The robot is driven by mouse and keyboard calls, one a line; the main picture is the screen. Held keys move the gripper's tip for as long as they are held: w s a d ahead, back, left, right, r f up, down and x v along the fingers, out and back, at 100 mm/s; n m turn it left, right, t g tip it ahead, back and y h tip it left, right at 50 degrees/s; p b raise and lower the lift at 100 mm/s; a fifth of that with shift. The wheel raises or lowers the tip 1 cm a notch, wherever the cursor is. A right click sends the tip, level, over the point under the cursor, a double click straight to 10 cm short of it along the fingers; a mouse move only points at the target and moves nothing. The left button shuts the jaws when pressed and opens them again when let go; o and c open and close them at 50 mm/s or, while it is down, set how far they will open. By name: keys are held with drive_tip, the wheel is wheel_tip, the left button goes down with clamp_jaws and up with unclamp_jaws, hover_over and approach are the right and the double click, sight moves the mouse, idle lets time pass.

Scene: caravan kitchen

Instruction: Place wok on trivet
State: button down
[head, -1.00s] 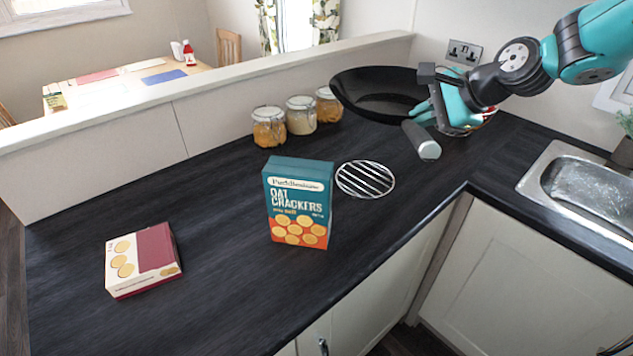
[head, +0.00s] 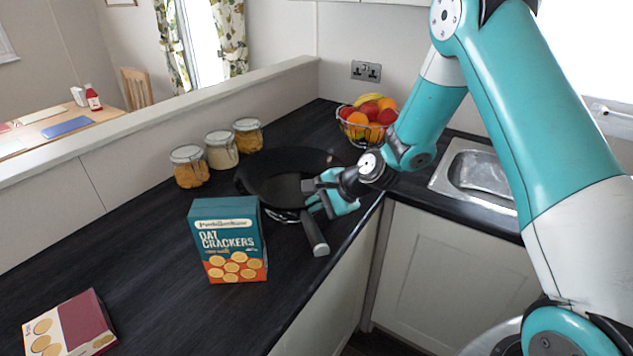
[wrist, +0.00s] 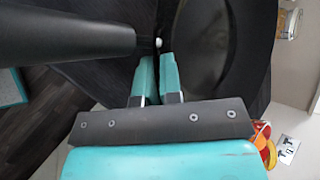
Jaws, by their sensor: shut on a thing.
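The black wok (head: 283,178) is over the round wire trivet (head: 282,214), of which only a bit of the near edge shows below the pan. I cannot tell whether the wok rests on it or hangs just above. My gripper (head: 322,192) is shut on the wok at its handle side, on the pan's right. The handle (head: 315,236) points toward the counter's front edge. In the wrist view the teal fingers (wrist: 157,78) are close together beside the dark handle (wrist: 65,32), with the wok's bowl (wrist: 215,45) to the right.
An oat crackers box (head: 228,240) stands close in front-left of the wok. Several glass jars (head: 221,150) stand behind it by the low wall. A fruit basket (head: 367,122) is behind right, a sink (head: 475,172) to the right. A flat box (head: 68,325) lies front left.

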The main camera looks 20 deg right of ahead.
drive_tip(key=shift+w+f+p, duration=0.1)
drive_tip(key=shift+f+p, duration=0.25)
drive_tip(key=shift+f, duration=1.75)
drive_tip(key=c, duration=1.3)
unclamp_jaws()
drive_tip(key=shift+f, duration=0.1)
drive_tip(key=b+v, duration=0.2)
drive_tip(key=v, duration=0.9)
drive_tip(key=s+a+r+n+g, duration=0.1)
drive_tip(key=s+a+r+n, duration=0.3)
drive_tip(key=s+n, duration=0.1)
drive_tip(key=s+a+r+n+g, duration=0.2)
drive_tip(key=s+a+r+n, duration=0.2)
drive_tip(key=a+r+n, duration=0.1)
drive_tip(key=shift+s+a+r, duration=0.2)
drive_tip(key=shift+s, duration=0.2)
drive_tip(key=s+a+r+n+g+h, duration=0.1)
drive_tip(key=s+r+n, duration=0.2)
drive_tip(key=s+n, duration=0.2)
drive_tip(key=s+a+r+n+g+h, duration=0.1)
drive_tip(key=s+r+n+g, duration=0.1)
drive_tip(key=s+n, duration=0.4)
drive_tip(key=s+r, duration=0.1)
drive_tip(key=s, duration=0.4)
drive_tip(key=shift+a+n+h, duration=0.3)
drive_tip(key=shift+a, duration=0.05)
